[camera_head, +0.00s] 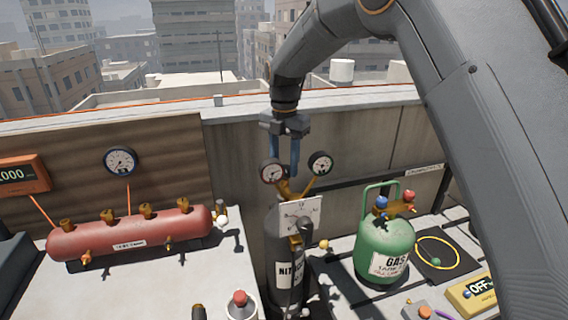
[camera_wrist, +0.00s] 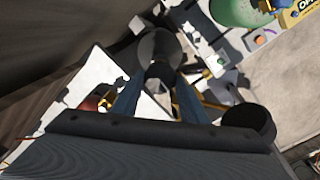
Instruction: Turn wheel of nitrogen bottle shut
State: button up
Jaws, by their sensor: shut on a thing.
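The nitrogen bottle (camera_head: 268,235) is a dark grey cylinder with a white label reading "NIT", standing upright in the middle of the head view. A brass valve (camera_head: 285,188) with two round gauges tops it, and a white marked plate (camera_head: 300,212) sits in front. My gripper (camera_head: 286,172) reaches straight down from above between the gauges, its blue fingers close together at the valve top. In the wrist view my gripper (camera_wrist: 160,80) closes around a small dark part, apparently the wheel. The wheel is mostly hidden by the fingers, so its turn angle cannot be told.
The left gauge (camera_head: 272,172) and right gauge (camera_head: 320,163) flank my fingers closely. A green gas bottle (camera_head: 378,252) stands to the right, beside a yellow ring (camera_head: 438,253). A red tank (camera_head: 130,234) lies left. A parapet wall (camera_head: 235,150) rises behind.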

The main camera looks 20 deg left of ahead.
jog(key=m, duration=0.4)
jog(key=shift+m, duration=0.4)
jog(key=m, duration=0.4)
jog(key=shift+w+m+p, duration=0.1)
jog(key=shift+m+p, duration=0.2)
jog(key=shift+p, duration=0.05)
jog(key=m, duration=0.4)
jog(key=shift+m, duration=0.3)
jog(key=m+p, duration=0.1)
jog(key=m, duration=0.3)
jog(key=shift+r+m, duration=0.1)
jog(key=shift+m, duration=0.2)
jog(key=m, duration=0.4)
jog(key=m+p, duration=0.1)
jog(key=m, duration=0.7)
jog(key=shift+m+p, duration=0.45)
jog(key=shift+m, duration=1.75)
